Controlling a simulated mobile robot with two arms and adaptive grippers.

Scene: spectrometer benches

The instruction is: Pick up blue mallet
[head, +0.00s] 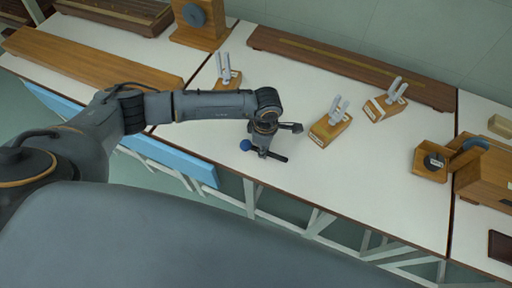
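The blue mallet (246,145) lies near the front edge of the white bench, its round blue head to the left and its dark handle running to the right. My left gripper (264,151) points down over the mallet's handle, just right of the blue head. It hides part of the handle. The fingertips are small and dark against the handle, so I cannot tell whether they are open or shut on it. My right gripper is not in view.
Wooden blocks with pale upright prongs stand behind (228,79) and to the right (330,128) of the gripper. A long wooden rail (350,66) lies along the back. A wooden instrument (485,172) stands at the right. The bench front right of the mallet is clear.

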